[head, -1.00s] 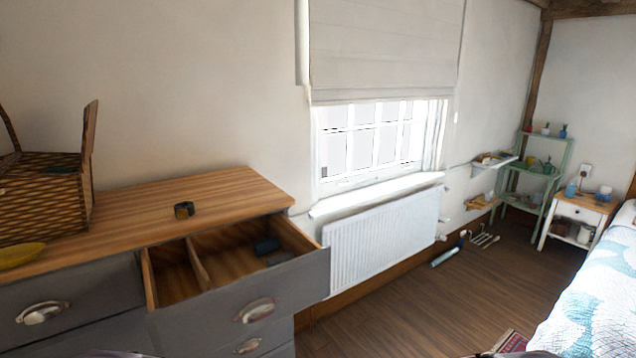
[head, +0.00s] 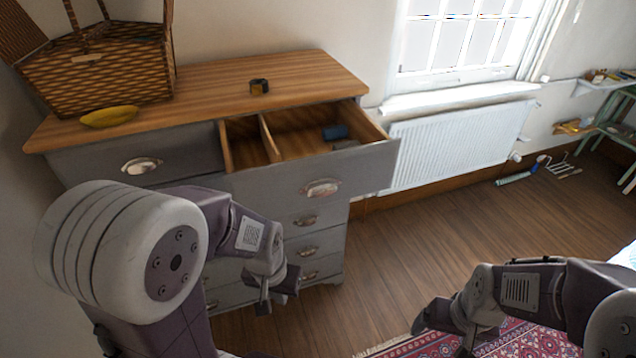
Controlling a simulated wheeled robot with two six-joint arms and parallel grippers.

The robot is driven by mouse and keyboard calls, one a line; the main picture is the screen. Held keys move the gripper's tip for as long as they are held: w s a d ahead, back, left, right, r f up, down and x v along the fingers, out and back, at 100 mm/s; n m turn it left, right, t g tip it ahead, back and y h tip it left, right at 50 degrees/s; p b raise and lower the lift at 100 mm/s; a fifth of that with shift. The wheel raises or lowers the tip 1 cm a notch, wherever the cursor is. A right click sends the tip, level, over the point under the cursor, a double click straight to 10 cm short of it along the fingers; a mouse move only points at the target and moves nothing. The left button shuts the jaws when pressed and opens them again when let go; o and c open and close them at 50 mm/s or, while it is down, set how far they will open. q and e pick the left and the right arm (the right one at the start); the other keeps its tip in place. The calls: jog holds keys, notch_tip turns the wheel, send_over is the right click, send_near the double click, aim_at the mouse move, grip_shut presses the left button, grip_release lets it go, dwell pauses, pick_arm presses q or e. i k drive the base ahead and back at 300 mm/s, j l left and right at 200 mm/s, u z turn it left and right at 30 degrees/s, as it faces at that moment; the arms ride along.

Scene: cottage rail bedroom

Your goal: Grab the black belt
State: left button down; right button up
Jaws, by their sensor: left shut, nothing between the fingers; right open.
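A small coiled dark item with a brownish inner side, which looks like the black belt (head: 259,87), sits on the wooden top of the grey dresser (head: 215,85), behind the open drawer. My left gripper (head: 272,296) is in front of the dresser's lower drawers, well below and apart from the coil; it is shut and empty. My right gripper (head: 446,334) is low at the right, above the floor and patterned rug, open and far from the coil.
The top-right drawer (head: 325,172) is pulled out, with a divider, a dark blue item (head: 335,132) and a grey item inside. A wicker basket (head: 100,75) and a yellow dish (head: 109,116) stand left on the top. A radiator (head: 455,145) is to the right; the floor between is clear.

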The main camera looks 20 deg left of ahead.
aim_at(260, 86)
jog(key=j+u, duration=0.15)
jog(key=u, duration=0.25)
jog(key=i+j+u, duration=0.1)
jog(key=u, duration=0.3)
jog(key=j, duration=0.05)
